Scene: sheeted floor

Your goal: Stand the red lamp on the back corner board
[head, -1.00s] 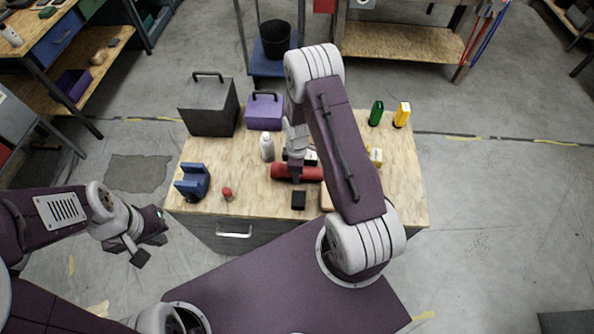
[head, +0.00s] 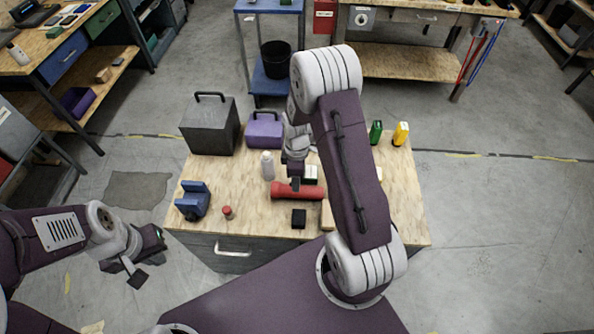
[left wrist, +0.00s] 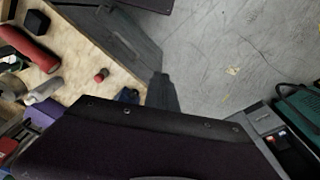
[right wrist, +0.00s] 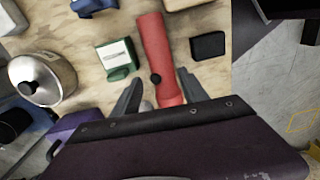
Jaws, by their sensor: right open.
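The red lamp (head: 298,192) lies on its side on the wooden bench top. In the right wrist view the red lamp (right wrist: 152,40) has a small black button on its body. My right gripper (head: 296,184) points down over it. It is open, with its fingertips (right wrist: 158,88) on either side of the lamp in that view; contact cannot be seen. My left gripper (head: 138,279) is shut and empty, left of the bench, with its fingers together (left wrist: 162,88) in the left wrist view. I cannot tell which piece is the back corner board.
Around the lamp are a white bottle (head: 267,166), a black block (head: 299,219), a green-and-white box (head: 311,174) and a red-capped item (head: 227,212). A blue vise (head: 193,201), grey box (head: 210,130) and purple box (head: 264,131) stand left and behind. Green (head: 376,132) and yellow (head: 401,134) items stand back right.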

